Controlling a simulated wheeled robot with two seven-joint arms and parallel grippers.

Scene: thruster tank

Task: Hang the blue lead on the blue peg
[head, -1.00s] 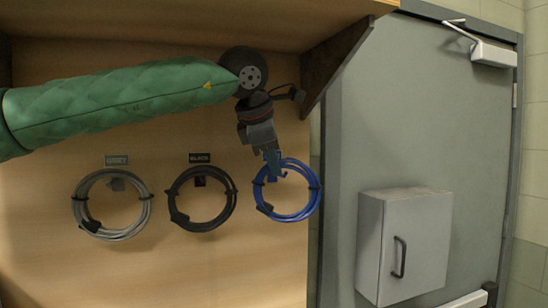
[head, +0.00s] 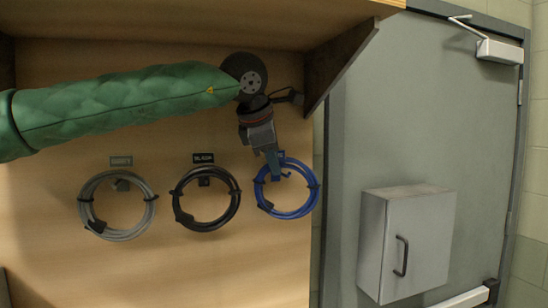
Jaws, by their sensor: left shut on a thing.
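The blue lead (head: 288,216) is a coiled ring with dark ties, upright against the wooden back board at the right of the row. My left gripper (head: 273,172) reaches down from above and is shut on the top of the coil. The blue peg cannot be made out clearly; the fingers cover the top of the coil, where some blue shows. I cannot tell whether the coil rests on a peg. My right gripper is not in view.
A grey coil (head: 117,236) and a black coil (head: 205,227) hang to the left, each under a small label. A wooden shelf (head: 190,22) overhangs above, with a dark bracket (head: 338,65) at right. A grey box (head: 405,240) stands by the door (head: 430,110).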

